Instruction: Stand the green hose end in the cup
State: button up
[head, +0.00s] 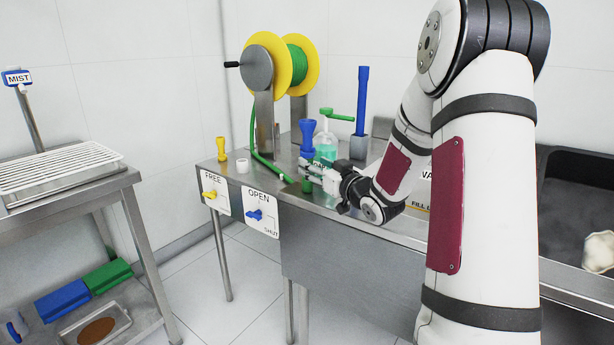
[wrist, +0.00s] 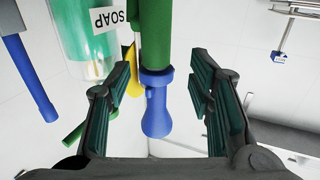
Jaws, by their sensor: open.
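A green upright piece (wrist: 155,40) with a flared blue nozzle (wrist: 156,110) stands between the fingers of my gripper (wrist: 158,78) in the wrist view, which looks upside down. My gripper (head: 312,172) is open, with gaps on both sides of the piece. In the head view the blue nozzle (head: 307,138) shows above my fingers and a bit of green (head: 307,186) below. A green hose (head: 258,148) runs from the reel down to the bench beside it; I cannot tell whether they join. A small white cup-like ring (head: 242,165) sits left on the bench.
A soap bottle (head: 326,146) with a green pump stands close behind my gripper, and a blue rod (head: 361,100) in a grey holder beyond it. A yellow nozzle (head: 221,149) stands at the bench's left end. The hose reel (head: 284,68) rises behind. A dark sink (head: 575,200) lies right.

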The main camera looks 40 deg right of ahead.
aim_at(308, 156)
jog(key=shift+w+d+f+b, duration=0.1)
jog(key=shift+w+b, duration=0.05)
jog(key=shift+w, duration=0.7)
jog(key=shift+w+d+b, duration=0.15)
jog(key=shift+w+b, duration=0.05)
jog(key=shift+w, duration=0.7)
jog(key=shift+w+d+f+b, duration=0.1)
jog(key=shift+w+b, duration=0.05)
jog(key=shift+w, duration=0.7)
jog(key=shift+r, duration=0.1)
grip_shut()
